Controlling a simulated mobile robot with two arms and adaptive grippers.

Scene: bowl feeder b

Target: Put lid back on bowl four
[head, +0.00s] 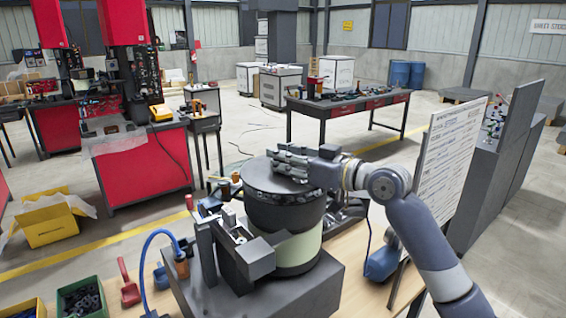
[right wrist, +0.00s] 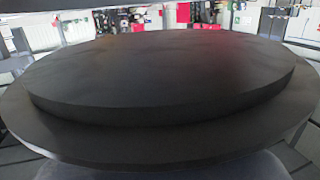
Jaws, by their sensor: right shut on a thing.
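A dark bowl feeder (head: 285,218) with a pale green band stands on a grey block at the centre of the head view. A dark round lid (head: 258,178) is at the top of the bowl. In the right wrist view the lid (right wrist: 160,75) fills most of the picture as a smooth stepped disc. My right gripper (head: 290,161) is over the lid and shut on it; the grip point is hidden. I cannot tell whether the lid rests fully on the rim. My left gripper is not in view.
A grey bracket (head: 235,248) stands directly in front of the bowl. A blue hose (head: 148,250), a red scoop (head: 129,285) and a green bin (head: 82,298) are at the lower left. A white board (head: 448,160) stands right of my right arm. A workbench (head: 345,105) is behind.

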